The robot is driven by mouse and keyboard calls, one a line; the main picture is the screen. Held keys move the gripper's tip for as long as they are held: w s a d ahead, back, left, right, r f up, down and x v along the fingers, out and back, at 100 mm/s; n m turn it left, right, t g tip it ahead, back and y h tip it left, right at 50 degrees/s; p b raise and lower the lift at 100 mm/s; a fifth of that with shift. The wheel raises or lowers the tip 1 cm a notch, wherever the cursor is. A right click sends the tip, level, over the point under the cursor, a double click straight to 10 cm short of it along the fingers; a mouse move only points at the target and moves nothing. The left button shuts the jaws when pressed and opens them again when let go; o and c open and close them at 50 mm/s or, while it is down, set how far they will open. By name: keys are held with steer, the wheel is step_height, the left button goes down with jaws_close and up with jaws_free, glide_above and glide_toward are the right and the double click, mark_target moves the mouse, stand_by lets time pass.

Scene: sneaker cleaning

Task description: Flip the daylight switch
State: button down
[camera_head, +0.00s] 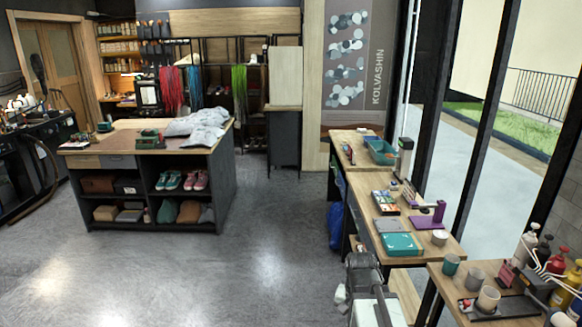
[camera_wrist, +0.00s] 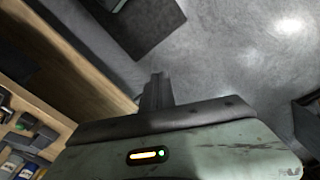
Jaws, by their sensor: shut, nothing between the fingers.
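My gripper (camera_wrist: 155,80) shows in the wrist view as two dark fingers held together, with nothing between them. They stand out from the scratched grey-green housing in front. In the head view my arm is folded low at the bottom centre, beside the right-hand workbench (camera_head: 453,243); its fingers are not clear there. I cannot make out a daylight switch in either view. A tall white device (camera_head: 404,158) stands on the bench by the windows, but I cannot tell whether it carries a switch.
The bench also holds a teal box (camera_head: 400,245), a purple stand (camera_head: 428,215) and a teal bin (camera_head: 381,152). Cups and bottles (camera_head: 527,243) crowd the near right table. A dark shelf island (camera_head: 222,170) stands left. The grey floor (camera_head: 270,235) between is clear.

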steer(key=s+a+n, duration=0.1)
steer(key=a+n, duration=0.4)
steer(key=a, duration=0.2)
steer(key=shift+s+f+n+g, duration=0.3)
steer(key=shift+n, duration=0.1)
steer(key=c, duration=1.2)
jaws_free()
steer(key=shift+o, duration=0.2)
steer(key=s+d+m, duration=0.2)
steer(key=d+m, duration=0.4)
steer(key=d, duration=0.9)
steer(key=s+d+m, duration=0.2)
steer(key=d+m, duration=0.5)
steer(key=d, duration=0.8)
steer(key=s+d+m, duration=0.2)
steer(key=s+d, duration=0.5)
steer(key=s+d+m, duration=0.2)
steer(key=s+d, duration=0.5)
steer(key=s+d+f+m+b, duration=0.1)
steer(key=s+d, duration=0.6)
steer(key=shift+s+m, duration=0.3)
steer(key=shift+m, duration=0.1)
step_height(320, 180, down, 8)
steer(key=b, duration=0.8)
steer(key=shift+w, duration=0.1)
steer(key=shift+r, duration=0.1)
